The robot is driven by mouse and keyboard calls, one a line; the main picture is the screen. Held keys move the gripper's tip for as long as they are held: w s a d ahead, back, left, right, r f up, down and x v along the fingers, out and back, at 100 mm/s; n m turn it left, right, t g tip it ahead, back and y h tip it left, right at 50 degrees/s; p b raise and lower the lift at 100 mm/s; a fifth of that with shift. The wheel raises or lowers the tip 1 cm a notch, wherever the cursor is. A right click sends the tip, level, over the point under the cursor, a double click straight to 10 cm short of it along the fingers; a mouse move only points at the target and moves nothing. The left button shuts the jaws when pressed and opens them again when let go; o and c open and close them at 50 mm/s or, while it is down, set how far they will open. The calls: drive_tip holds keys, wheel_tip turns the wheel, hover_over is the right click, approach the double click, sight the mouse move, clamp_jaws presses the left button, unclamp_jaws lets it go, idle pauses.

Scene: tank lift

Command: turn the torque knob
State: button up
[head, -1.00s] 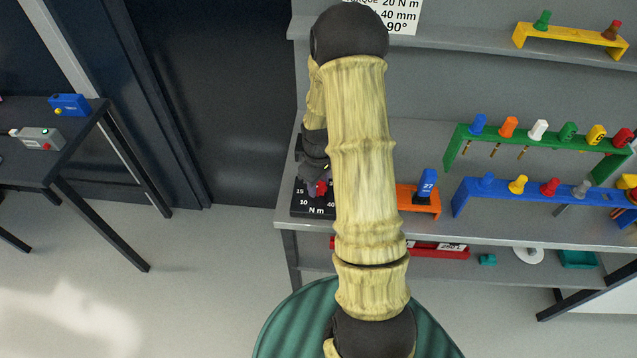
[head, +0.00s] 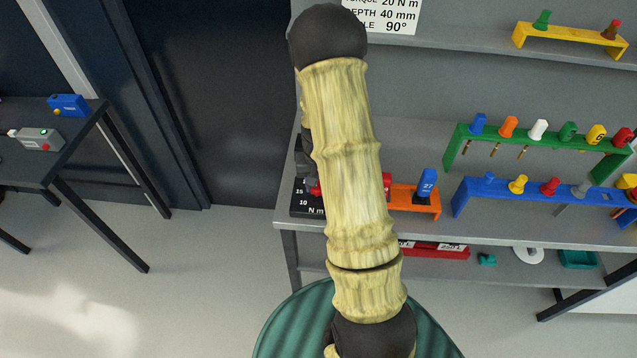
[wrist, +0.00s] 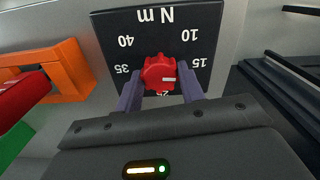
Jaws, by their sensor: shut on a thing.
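The picture is upside down there. The knob's white mark points toward the right, near the 15 side. My gripper (wrist: 160,88) is shut on the knob, one finger on each side of it. In the head view the dial plate (head: 304,205) shows at the left end of the shelf. There my arm hides most of the knob and gripper.
An orange holder (head: 418,200) with a blue piece marked 27 (head: 428,184) stands right of the dial. Green (head: 540,140) and blue (head: 540,190) racks hold several coloured tools farther right. A sign (head: 395,15) above reads 20 N m, 40 mm, 90°.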

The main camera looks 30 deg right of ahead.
drive_tip(key=m, duration=0.3)
drive_tip(key=shift+m, duration=0.3)
drive_tip(key=shift+m+p, duration=0.55)
drive_tip(key=shift+m, duration=1.35)
drive_tip(key=o, duration=1)
drive_tip(key=shift+c, duration=0.2)
drive_tip(key=shift+r, duration=0.1)
wheel_tip(320, 180, up, 17)
drive_tip(key=shift+r+b, duration=0.15)
drive_tip(key=shift+b, duration=0.3)
